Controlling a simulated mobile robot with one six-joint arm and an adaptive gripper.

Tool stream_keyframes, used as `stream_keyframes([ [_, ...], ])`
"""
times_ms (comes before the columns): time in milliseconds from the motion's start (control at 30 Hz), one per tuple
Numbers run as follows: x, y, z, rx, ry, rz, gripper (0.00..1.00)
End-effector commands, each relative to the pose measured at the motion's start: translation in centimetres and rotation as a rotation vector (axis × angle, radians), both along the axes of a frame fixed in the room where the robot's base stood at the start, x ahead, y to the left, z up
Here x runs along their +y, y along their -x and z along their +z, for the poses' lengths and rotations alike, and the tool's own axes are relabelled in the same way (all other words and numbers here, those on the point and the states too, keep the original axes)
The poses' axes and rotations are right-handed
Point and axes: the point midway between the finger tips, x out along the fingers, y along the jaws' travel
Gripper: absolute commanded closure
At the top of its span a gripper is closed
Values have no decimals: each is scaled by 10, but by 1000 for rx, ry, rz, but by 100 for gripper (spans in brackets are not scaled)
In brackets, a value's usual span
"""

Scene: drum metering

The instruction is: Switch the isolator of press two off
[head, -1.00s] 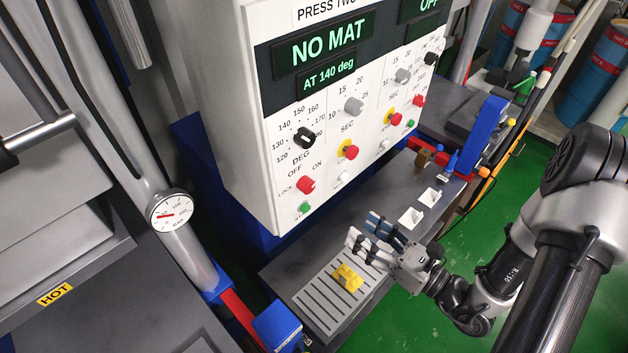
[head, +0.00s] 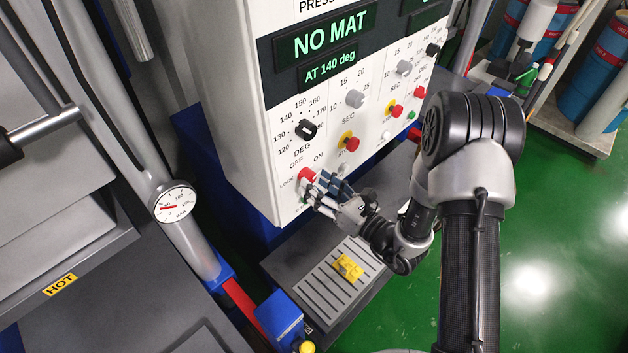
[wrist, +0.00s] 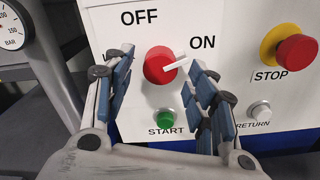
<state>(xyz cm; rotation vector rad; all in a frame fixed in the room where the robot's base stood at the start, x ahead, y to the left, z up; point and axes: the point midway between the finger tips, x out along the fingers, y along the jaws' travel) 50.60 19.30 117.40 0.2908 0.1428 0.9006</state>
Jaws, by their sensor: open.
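The isolator (head: 307,175) is a red round knob at the lower left of the white press panel (head: 243,120). In the wrist view the knob (wrist: 158,66) has a white pointer aimed right and slightly up, toward the printed word ON; OFF is printed above left. My gripper (wrist: 162,62) is open, its blue-padded fingers on the left and right of the knob in that view. A gap shows between each finger and the knob, though the right finger is close to the pointer tip. In the head view my gripper (head: 318,187) is at the panel face, partly covering the knob area.
A green START button (wrist: 166,119) sits just below the isolator, between the fingers in view. A red STOP button (wrist: 296,52) on a yellow collar is to the right, with a white RETURN button (wrist: 259,110) below it. A slotted grey tray (head: 322,285) holds a yellow piece (head: 347,267) below.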

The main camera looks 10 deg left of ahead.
Motion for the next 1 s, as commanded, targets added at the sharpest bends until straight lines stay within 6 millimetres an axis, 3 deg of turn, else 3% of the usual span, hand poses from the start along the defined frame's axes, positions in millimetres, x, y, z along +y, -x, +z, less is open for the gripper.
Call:
stream_keyframes([
  [200,14,-11,0,-1,-1,1,48],
  [500,15,-12,0,1,-1,0,49],
  [1000,15,-11,0,1,-1,0,82],
])
